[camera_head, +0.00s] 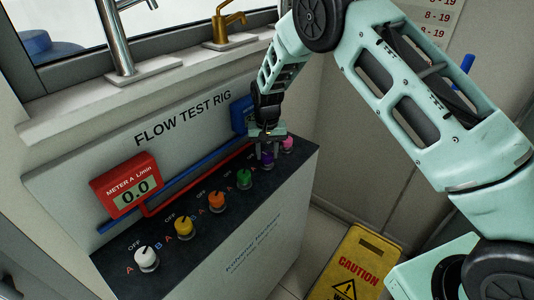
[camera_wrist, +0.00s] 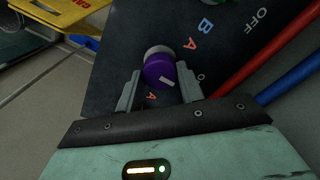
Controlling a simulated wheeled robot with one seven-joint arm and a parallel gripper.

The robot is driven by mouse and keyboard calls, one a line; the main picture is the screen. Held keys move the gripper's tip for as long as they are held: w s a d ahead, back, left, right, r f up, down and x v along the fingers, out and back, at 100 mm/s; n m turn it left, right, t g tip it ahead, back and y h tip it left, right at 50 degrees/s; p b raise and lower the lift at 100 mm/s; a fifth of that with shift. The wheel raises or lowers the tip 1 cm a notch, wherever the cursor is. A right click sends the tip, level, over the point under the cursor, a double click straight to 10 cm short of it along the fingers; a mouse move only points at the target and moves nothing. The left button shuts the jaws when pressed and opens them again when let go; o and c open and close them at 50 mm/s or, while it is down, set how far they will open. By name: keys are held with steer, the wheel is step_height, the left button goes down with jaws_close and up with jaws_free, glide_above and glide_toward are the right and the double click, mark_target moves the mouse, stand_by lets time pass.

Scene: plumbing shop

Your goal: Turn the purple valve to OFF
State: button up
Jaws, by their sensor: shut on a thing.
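The purple valve (camera_head: 267,159) is a round knob near the far right end of a row of coloured knobs on the dark panel top. In the wrist view the purple valve (camera_wrist: 158,70) sits between my two fingers, with a short white pointer mark on its face. My gripper (camera_head: 268,141) comes down on it from above and is shut on it; in the wrist view the gripper (camera_wrist: 160,80) has one finger on each side. The letters A and B and the word OFF lie beside the knobs. I cannot tell which label the purple pointer meets.
Pink (camera_head: 287,144), green (camera_head: 244,179), orange (camera_head: 217,201), yellow (camera_head: 184,226) and white (camera_head: 146,259) knobs share the panel. Red meter A (camera_head: 127,186) reads 0.0. A blue meter (camera_head: 239,113) is partly hidden by my arm. A yellow caution sign (camera_head: 352,262) stands on the floor at right.

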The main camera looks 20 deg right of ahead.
mark_target(267, 155)
stand_by(0.4)
steer(key=o, duration=1)
steer(key=shift+r, duration=0.1)
step_height(267, 155, up, 17)
steer(key=b, duration=0.4)
steer(key=shift+r, duration=0.15)
steer(key=s+a+r+n+y, duration=0.1)
steer(key=s+a+n, duration=0.3)
steer(key=s, duration=0.7)
steer(key=s+a+r+n, duration=0.15)
steer(key=s+a, duration=0.45)
steer(key=s, duration=0.6)
steer(key=s+d+f+n, duration=0.1)
steer(key=s, duration=0.4)
steer(key=s+d+f+n, duration=0.1)
steer(key=s+n, duration=0.1)
steer(key=s, duration=0.4)
steer(key=s+d+f+n, duration=0.1)
steer(key=s, duration=0.5)
steer(key=shift+s+f+n, duration=0.2)
steer(key=shift+f+n, duration=0.15)
steer(key=shift+f, duration=0.05)
